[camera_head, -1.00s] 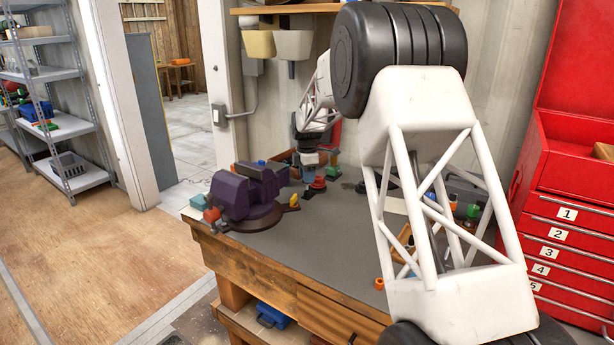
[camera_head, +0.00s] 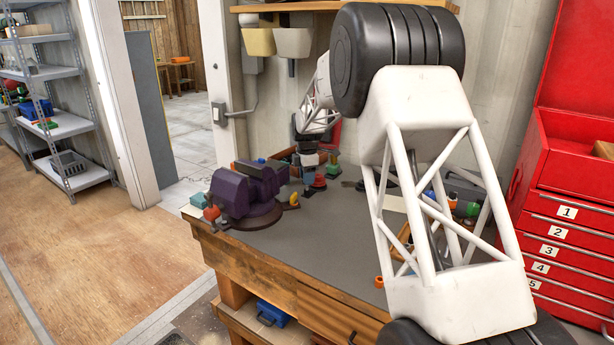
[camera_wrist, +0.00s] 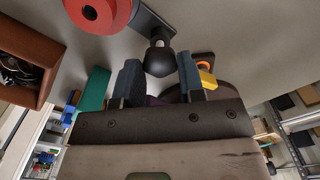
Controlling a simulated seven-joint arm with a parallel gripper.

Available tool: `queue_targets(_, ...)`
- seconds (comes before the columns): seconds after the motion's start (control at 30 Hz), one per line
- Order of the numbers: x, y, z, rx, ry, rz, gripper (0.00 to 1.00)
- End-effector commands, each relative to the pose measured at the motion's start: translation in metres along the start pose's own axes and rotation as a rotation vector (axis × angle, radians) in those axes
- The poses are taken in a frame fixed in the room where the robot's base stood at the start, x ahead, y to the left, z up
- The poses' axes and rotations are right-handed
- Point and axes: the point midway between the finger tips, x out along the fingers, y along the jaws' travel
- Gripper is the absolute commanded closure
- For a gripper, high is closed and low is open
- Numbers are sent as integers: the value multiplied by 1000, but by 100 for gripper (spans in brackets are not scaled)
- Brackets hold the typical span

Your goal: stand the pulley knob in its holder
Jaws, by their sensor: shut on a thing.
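In the wrist view, a round black knob (camera_wrist: 159,60) sits between my two blue fingertips, with a dark narrow neck on its far side. I take it to be the pulley knob. My gripper (camera_wrist: 158,72) is shut on it. In the head view my gripper (camera_head: 308,174) is small, low over the back of the bench, next to a red and black piece (camera_head: 319,180). A red disc with a round centre (camera_wrist: 97,12) lies beside a dark flat bar (camera_wrist: 148,22) just beyond the knob. I cannot tell which piece is the holder, and the knob's lower end is hidden.
A purple vise (camera_head: 240,192) stands on the bench (camera_head: 310,235) to the left of my gripper. A green block (camera_wrist: 93,92), a yellow piece (camera_wrist: 207,79) and an open brown box (camera_wrist: 50,52) are close by. The bench's front middle is clear.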

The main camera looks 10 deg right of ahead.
Motion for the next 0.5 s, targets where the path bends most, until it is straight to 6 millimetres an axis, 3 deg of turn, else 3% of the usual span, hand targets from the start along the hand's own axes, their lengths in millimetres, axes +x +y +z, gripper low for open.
queue_targets(0.5,6,0,0,0,0,0,100)
